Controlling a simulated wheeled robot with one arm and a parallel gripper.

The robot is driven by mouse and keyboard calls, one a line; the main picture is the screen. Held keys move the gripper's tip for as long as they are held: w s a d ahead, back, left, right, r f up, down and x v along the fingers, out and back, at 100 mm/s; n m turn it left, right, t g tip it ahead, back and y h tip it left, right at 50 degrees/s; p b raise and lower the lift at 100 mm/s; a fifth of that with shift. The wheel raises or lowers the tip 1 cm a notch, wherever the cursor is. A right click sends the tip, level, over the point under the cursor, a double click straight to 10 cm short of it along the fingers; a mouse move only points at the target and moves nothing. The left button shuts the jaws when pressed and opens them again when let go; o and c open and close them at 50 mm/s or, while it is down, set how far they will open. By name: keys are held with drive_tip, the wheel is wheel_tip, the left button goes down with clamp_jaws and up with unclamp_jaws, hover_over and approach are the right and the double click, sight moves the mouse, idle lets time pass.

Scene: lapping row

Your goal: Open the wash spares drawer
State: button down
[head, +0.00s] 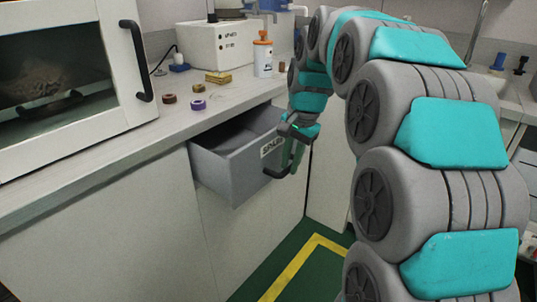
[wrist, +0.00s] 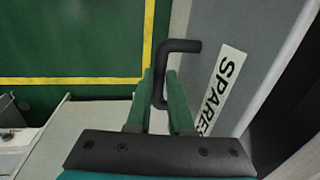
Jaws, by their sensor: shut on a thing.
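The grey drawer (head: 228,172) with a white SPARES label (head: 272,146) stands pulled out from the counter front in the head view, its inside partly visible and looking empty. Its label (wrist: 222,88) and grey front (wrist: 255,40) also show in the wrist view. My gripper (head: 291,165) is at the drawer's front in the head view. In the wrist view my gripper's green fingers (wrist: 162,100) are shut on the black bar handle (wrist: 180,46), one finger on each side of it.
The counter top (head: 130,152) above holds several small parts, a gold block (head: 218,77), an orange-capped bottle (head: 263,55) and a white box (head: 215,43). A glass-fronted cabinet (head: 60,75) stands at left. Green floor with a yellow line (head: 300,262) lies clear before the drawer.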

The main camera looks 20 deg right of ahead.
drive_tip(key=s+d, duration=0.5)
drive_tip(key=s, duration=0.2)
drive_tip(key=shift+b, duration=0.35)
drive_tip(key=shift+d, duration=0.1)
drive_tip(key=c, duration=0.8)
unclamp_jaws()
drive_tip(key=shift+r, duration=0.1)
wheel_tip(320, 180, up, 8)
drive_tip(key=s, duration=0.1)
drive_tip(key=shift+d+f, duration=0.25)
drive_tip(key=shift+d, duration=0.15)
drive_tip(key=s+a+f+n+g, duration=0.1)
drive_tip(key=s+a+f+n, duration=0.2)
drive_tip(key=s+f, duration=0.3)
drive_tip(key=s+a+f+n+g+p, duration=0.1)
drive_tip(key=s+a+f+n, duration=0.3)
drive_tip(key=s, duration=0.6)
drive_tip(key=s+a+f+n+g+h, duration=0.1)
drive_tip(key=s+a+f+n, duration=0.2)
drive_tip(key=s+a+f, duration=0.3)
wheel_tip(320, 180, down, 2)
drive_tip(key=s, duration=0.3)
drive_tip(key=shift+f+n+p, duration=0.2)
drive_tip(key=shift+n+p, duration=0.1)
drive_tip(key=shift+p, duration=0.05)
